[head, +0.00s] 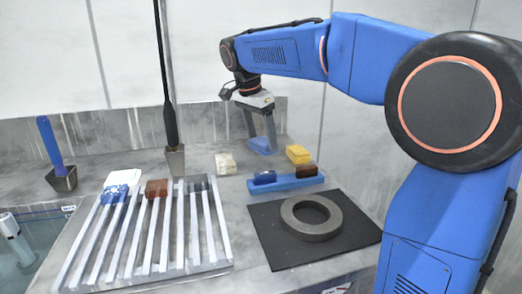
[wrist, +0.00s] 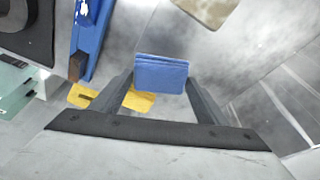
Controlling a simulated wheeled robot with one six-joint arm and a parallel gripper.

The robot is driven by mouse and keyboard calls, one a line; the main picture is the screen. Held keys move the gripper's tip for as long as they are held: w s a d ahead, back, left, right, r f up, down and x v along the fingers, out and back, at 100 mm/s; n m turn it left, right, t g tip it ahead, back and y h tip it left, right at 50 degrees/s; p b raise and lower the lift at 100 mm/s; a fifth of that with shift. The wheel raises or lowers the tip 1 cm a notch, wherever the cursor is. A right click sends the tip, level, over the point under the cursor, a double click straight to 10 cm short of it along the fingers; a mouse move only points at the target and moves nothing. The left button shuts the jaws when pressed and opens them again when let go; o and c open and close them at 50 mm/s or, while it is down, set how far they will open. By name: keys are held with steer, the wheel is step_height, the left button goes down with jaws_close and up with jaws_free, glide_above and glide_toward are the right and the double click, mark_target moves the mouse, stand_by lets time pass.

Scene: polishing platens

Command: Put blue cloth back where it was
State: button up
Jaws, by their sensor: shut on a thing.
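My gripper (head: 261,142) is at the back of the counter, pointing down, with the blue cloth (head: 262,147) between its fingertips. In the wrist view the blue cloth (wrist: 160,74) shows as a flat folded pad gripped between both fingers. It is over or on the bare grey counter; I cannot tell whether it touches. A folded yellow cloth (head: 297,154) lies to its right in the head view. It also shows in the wrist view (wrist: 139,101), partly hidden behind the left finger.
A blue holder (head: 287,184) with dark blue and brown blocks stands in front. A grey ring (head: 311,217) lies on a black mat (head: 268,238). A pale block (head: 225,164) is left of the gripper. A slatted rack (head: 220,222) holds several blocks. A dark-handled tool (head: 171,120) stands behind it.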

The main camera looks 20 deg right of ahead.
mark_target(260, 141)
steer(key=shift+f, duration=2.1)
steer(key=shift+f, duration=0.1)
steer(key=o, duration=1)
steer(key=v, duration=1.2)
